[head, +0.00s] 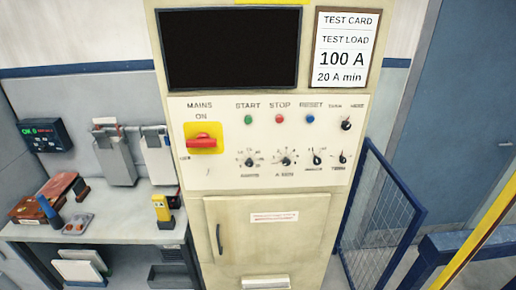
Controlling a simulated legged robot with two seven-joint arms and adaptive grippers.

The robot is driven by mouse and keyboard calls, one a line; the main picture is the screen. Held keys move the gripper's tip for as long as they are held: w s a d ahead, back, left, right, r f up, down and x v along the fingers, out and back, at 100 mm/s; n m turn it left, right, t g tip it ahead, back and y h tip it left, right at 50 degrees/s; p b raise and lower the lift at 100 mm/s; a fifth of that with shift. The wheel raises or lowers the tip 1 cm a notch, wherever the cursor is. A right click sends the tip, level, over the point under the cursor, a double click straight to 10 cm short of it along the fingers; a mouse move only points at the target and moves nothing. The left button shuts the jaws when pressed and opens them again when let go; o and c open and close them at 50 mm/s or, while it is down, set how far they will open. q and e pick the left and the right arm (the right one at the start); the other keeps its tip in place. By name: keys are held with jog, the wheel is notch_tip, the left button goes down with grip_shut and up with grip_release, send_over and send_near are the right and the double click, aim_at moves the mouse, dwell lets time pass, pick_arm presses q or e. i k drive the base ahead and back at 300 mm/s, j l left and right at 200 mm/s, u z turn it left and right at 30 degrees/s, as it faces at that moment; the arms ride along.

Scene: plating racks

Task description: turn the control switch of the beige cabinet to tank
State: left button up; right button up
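The beige cabinet (197,218) stands upright in the middle of the head view. Its pale control panel (225,178) carries a small black knob (346,124) at the upper right, with two small labels above it that are too blurred to read surely. Its pointer seems to aim up and right. A lower row has several black dials, among them the middle dial (285,161) marked A MIN and a right-hand knob (342,158). The red mains switch (202,141) lies level on a yellow plate under MAINS ON. Neither of my grippers is in view.
A dark screen (229,48) and a test card (341,50) reading 100 A sit above the panel. A workbench (125,228) with tools stands left. A blue mesh gate (380,220) and a yellow rail (478,235) stand right. The space before the panel looks clear.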

aim_at(346, 125)
jog(key=i+l+z, duration=0.1)
jog(key=z, duration=0.3)
jog(key=i+l+z, duration=0.1)
jog(key=z, duration=0.25)
jog(key=i+l+z, duration=0.1)
jog(key=z, duration=0.3)
jog(key=i+z, duration=0.15)
jog(key=z, duration=0.25)
